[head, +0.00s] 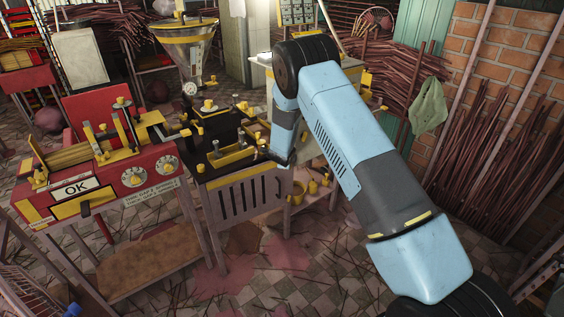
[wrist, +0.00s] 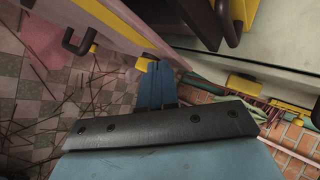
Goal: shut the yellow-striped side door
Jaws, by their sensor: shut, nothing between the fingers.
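The side door (head: 238,203) is a pale panel with dark vertical slots and a yellow stripe along its top, on the black extruder in the middle of the head view. A dark handle (head: 280,187) sits near its right edge. In the wrist view the door (wrist: 115,35) runs from the upper left to the middle, with its yellow stripe and black handle (wrist: 77,42). My gripper's blue fingers (wrist: 157,75) are together and empty, with the tips close to the door's end; I cannot tell whether they touch.
A red extruder (head: 130,180) with an OK sign stands left. Yellow pots (head: 313,187) sit just right of the door. Stick bundles lean on the brick wall (head: 498,45). Tiled floor (head: 290,280) in front of the door is open, with scattered sticks.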

